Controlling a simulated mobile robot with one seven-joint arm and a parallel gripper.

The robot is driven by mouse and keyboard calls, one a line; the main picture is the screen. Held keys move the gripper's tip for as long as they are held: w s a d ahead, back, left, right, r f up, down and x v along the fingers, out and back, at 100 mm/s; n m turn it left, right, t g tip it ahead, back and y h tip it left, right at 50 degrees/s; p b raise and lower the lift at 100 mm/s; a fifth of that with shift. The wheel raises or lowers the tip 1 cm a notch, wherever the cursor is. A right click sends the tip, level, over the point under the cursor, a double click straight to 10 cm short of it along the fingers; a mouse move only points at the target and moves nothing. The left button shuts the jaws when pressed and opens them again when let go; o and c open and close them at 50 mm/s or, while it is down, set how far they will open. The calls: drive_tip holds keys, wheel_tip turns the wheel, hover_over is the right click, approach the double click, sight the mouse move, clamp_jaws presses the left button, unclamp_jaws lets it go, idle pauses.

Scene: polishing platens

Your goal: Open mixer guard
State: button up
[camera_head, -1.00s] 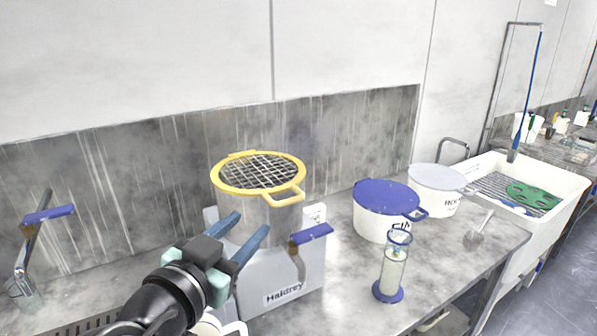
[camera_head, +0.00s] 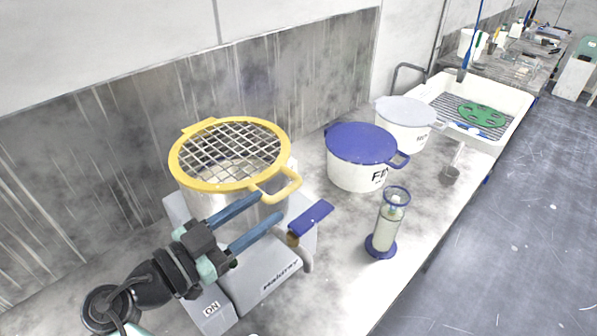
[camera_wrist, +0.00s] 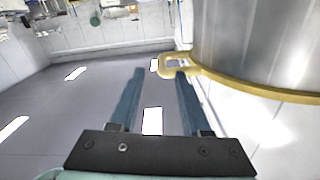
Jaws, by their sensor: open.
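The mixer guard (camera_head: 222,185) is a yellow ring with a wire mesh lying flat over the top of the steel mixer bowl (camera_head: 262,211). Its yellow loop handle (camera_head: 283,188) sticks out at the front right. In the wrist view the handle (camera_wrist: 172,64) shows just beyond the fingertips, beside the bowl wall (camera_wrist: 270,45). My gripper (camera_head: 268,205) is open, its two blue fingers pointing at the handle from the lower left. In the wrist view my gripper (camera_wrist: 160,72) has nothing between its fingers, and the handle lies near the right fingertip. Whether they touch cannot be told.
The grey mixer base (camera_head: 262,282) has a blue-topped lever (camera_head: 311,219) close to my right finger. A blue-lidded white pot (camera_head: 356,172), a grey-lidded pot (camera_head: 404,122) and a clear cylinder on a blue foot (camera_head: 385,228) stand to the right. A white sink (camera_head: 507,122) lies beyond.

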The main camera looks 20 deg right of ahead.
sight(302, 181)
drive_tip(key=p+x, duration=0.3)
drive_tip(key=x, duration=0.6)
drive_tip(key=shift+w+d+f+p, duration=0.1)
drive_tip(key=shift+w+d+p, duration=0.1)
drive_tip(key=shift+d+p, duration=0.1)
drive_tip(key=shift+a, duration=0.1)
drive_tip(key=shift+c, duration=0.3)
clamp_jaws()
idle(0.5)
